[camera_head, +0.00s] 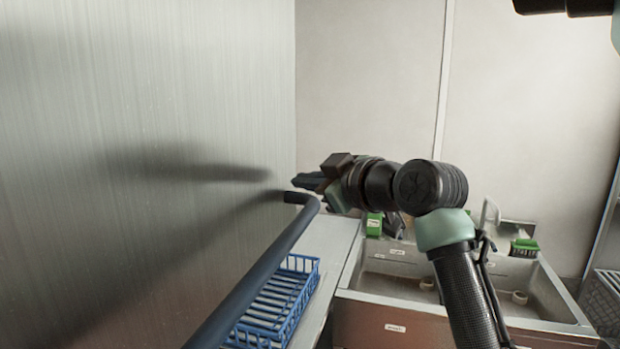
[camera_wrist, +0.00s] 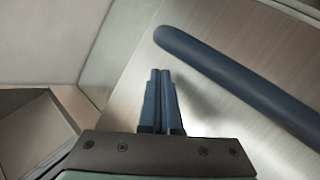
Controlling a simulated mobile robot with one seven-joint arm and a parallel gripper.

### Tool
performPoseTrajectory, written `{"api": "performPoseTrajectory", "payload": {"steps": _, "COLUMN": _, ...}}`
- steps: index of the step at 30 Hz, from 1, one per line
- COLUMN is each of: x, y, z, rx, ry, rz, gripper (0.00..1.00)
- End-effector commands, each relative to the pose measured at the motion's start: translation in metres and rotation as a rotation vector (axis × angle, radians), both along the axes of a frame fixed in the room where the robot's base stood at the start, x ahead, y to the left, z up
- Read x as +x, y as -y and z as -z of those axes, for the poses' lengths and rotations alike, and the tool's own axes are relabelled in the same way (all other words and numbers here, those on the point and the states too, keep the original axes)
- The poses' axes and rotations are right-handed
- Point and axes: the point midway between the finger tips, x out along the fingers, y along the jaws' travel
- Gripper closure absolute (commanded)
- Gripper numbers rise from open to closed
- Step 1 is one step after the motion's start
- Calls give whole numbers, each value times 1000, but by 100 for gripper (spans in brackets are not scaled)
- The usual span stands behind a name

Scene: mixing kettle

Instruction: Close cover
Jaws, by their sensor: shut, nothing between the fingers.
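A large brushed-metal panel, seemingly the cover (camera_head: 150,110), fills the left of the head view and stands upright. It also shows behind my fingers in the wrist view (camera_wrist: 215,95). A dark blue bar handle (camera_head: 255,270) runs along the panel, its bent end near my gripper (camera_head: 308,181). In the wrist view the handle (camera_wrist: 235,80) slants from upper middle to right. My gripper (camera_wrist: 160,74) is shut and empty, its fingers side by side. Its fingertips are close to the handle's end, with a gap between them in the wrist view. The cover's hinge is out of view.
A blue wire basket (camera_head: 275,305) sits on a light counter (camera_head: 328,245) below the handle. A sink (camera_head: 450,325) is to its right, with a green item (camera_head: 374,225) and a green-edged brush or box (camera_head: 524,246) at its back. A pale wall (camera_head: 370,80) stands behind.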

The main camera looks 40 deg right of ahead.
Motion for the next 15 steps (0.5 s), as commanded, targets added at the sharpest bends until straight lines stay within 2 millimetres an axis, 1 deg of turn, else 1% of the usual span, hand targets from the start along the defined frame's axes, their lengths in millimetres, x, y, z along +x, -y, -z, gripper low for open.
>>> {"api": "performPoseTrajectory", "payload": {"steps": 3, "x": 0, "y": 5, "z": 10, "rx": 0, "ry": -1, "rz": 0, "gripper": 100}}
{"api": "performPoseTrajectory", "payload": {"steps": 6, "x": 0, "y": 8, "z": 15, "rx": -1, "ry": 1, "rz": -1, "gripper": 100}}
{"api": "performPoseTrajectory", "payload": {"steps": 15, "x": 0, "y": 8, "z": 18, "rx": -2, "ry": 1, "rz": -2, "gripper": 100}}
